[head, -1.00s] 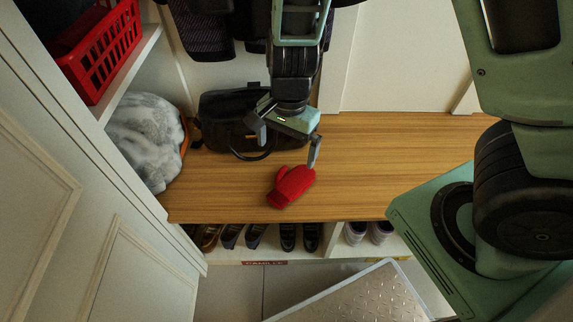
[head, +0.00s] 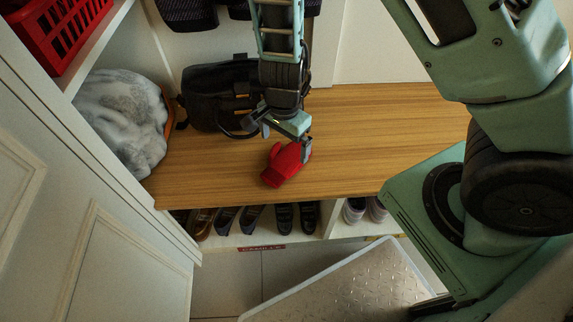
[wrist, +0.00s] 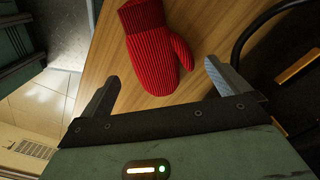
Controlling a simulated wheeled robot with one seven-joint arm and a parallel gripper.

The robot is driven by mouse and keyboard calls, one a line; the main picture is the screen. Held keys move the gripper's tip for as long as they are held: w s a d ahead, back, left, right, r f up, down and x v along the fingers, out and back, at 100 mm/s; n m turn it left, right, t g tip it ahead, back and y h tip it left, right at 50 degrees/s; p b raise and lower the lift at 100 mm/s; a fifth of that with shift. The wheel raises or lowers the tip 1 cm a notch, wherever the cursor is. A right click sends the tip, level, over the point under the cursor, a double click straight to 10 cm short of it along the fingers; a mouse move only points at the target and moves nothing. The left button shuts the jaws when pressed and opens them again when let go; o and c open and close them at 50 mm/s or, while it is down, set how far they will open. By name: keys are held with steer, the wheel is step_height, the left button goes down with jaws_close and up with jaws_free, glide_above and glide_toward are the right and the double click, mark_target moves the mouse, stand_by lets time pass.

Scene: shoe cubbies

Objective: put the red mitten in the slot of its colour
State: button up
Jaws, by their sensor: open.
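The red mitten (head: 284,165) lies flat on the wooden bench top (head: 360,130), near its front edge. My gripper (head: 280,145) is just above the mitten's far end in the head view and partly covers it. In the wrist view the mitten (wrist: 154,47) lies ahead of the open fingers, roughly between their lines. My gripper (wrist: 162,85) is open and empty there, with bare wood between the fingertips. The cubbies under the bench show only their front parts, and no red slot can be made out.
A black bag (head: 215,95) stands on the bench behind my gripper. A grey furry item (head: 125,120) lies at the left. Shoes (head: 250,217) fill cubbies below, with a red label (head: 262,247) under them. A metal-plated step (head: 345,285) stands in front. Bench right of the mitten is clear.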

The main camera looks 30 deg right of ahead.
mark_target(284, 157)
step_height(284, 157, down, 5)
steer(key=b, duration=0.3)
steer(key=shift+w+f+b, duration=0.1)
steer(key=shift+f+b, duration=0.05)
steer(key=shift+b, duration=0.15)
steer(key=c, duration=0.9)
